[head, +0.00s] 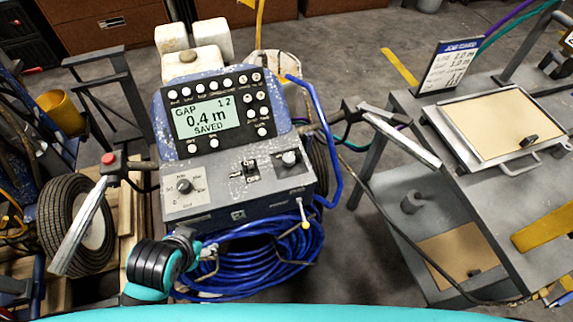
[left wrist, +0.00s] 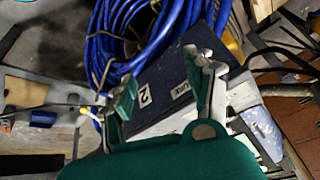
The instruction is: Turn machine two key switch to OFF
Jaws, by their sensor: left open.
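The line striper's grey control box (head: 240,188) stands in the middle of the head view, with a "2" plate (head: 238,215) on its front. My left gripper (left wrist: 168,68) is open and empty, below the box's front left. In the left wrist view, its fingers are before the box's dark front, where the "2" label (left wrist: 144,96) shows. My right gripper is not in view.
A coil of blue hose (head: 255,265) hangs below the box, close to my left gripper. A handlebar grip (head: 88,225) with a red button is at left, another grip (head: 402,138) at right. The display (head: 207,118) reads "GAP 0.4 m SAVED". A grey cart (head: 470,185) stands at right.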

